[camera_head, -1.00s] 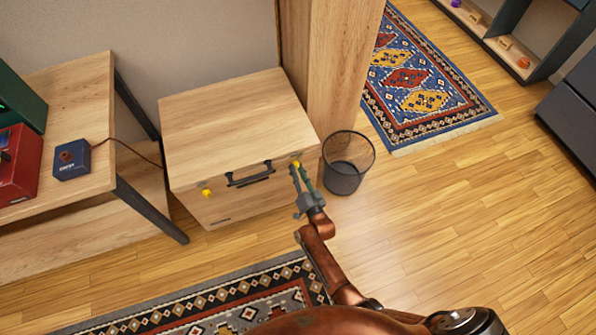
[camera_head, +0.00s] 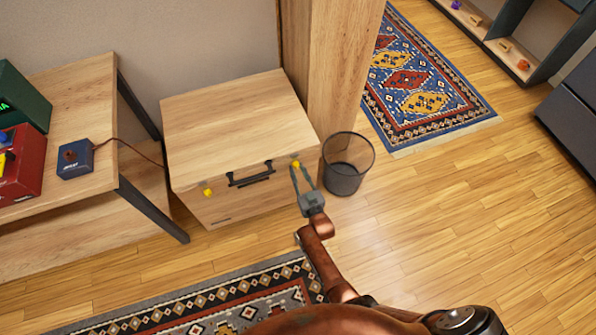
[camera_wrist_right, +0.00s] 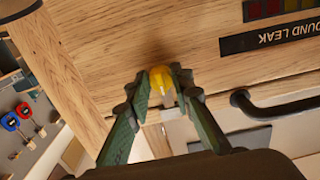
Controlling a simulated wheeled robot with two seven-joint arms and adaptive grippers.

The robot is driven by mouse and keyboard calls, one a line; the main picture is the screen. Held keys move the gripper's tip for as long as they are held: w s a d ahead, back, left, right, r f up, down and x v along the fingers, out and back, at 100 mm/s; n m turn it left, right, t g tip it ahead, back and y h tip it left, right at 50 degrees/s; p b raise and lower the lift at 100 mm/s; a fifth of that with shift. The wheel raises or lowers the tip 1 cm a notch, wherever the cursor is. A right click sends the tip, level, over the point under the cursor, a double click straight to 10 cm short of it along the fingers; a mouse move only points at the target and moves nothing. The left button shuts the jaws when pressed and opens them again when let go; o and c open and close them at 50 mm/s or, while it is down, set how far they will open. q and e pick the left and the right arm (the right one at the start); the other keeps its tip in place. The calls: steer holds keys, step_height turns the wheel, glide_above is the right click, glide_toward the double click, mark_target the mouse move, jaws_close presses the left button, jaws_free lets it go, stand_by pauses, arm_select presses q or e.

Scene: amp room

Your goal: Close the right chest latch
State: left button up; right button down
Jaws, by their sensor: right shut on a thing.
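The wooden chest (camera_head: 235,120) stands against the wall with its lid down. Its front has a black handle (camera_head: 250,175) between two yellow latches. The left latch (camera_head: 207,191) is free. My right gripper (camera_head: 299,176) is at the right latch (camera_head: 296,164), near the front's upper right corner. In the right wrist view, the gripper (camera_wrist_right: 161,88) has its green fingers on both sides of the yellow latch knob (camera_wrist_right: 161,77), shut on it. A pale metal piece (camera_wrist_right: 172,113) shows beside the knob. Whether the latch is fastened cannot be told. My left gripper is out of view.
A dark mesh bin (camera_head: 346,165) stands just right of the chest, close to my right gripper. A wooden pillar (camera_head: 325,70) rises behind it. A table (camera_head: 85,120) with small devices is at left. Open floor lies to the right.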

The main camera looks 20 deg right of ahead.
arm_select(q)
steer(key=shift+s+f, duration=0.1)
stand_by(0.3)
arm_select(e)
steer(key=c, duration=1.7)
jaws_free()
steer(key=shift+c, duration=0.2)
